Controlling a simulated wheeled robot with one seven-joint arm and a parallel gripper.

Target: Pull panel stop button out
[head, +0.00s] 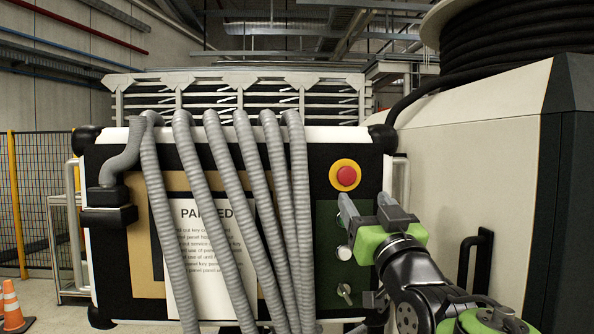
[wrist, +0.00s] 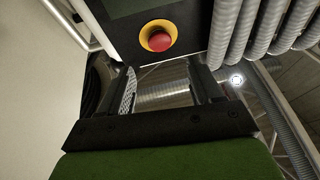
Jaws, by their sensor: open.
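The panel stop button is a red mushroom head (head: 346,176) on a yellow round collar, at the upper right of the dark panel front in the head view. It also shows at the top middle of the wrist view (wrist: 161,41). My gripper (head: 362,207) is just below the button in the head view, with green and grey parts. In the wrist view its two fingers (wrist: 166,83) stand apart with nothing between them. The button lies beyond the fingertips, and I see no contact.
Several grey corrugated hoses (head: 237,190) hang over the panel front, left of the button, partly covering a printed sign (head: 196,235). A white knob (head: 343,253) and a key-like fitting (head: 344,290) sit below the button. A large beige machine (head: 475,150) stands close on the right.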

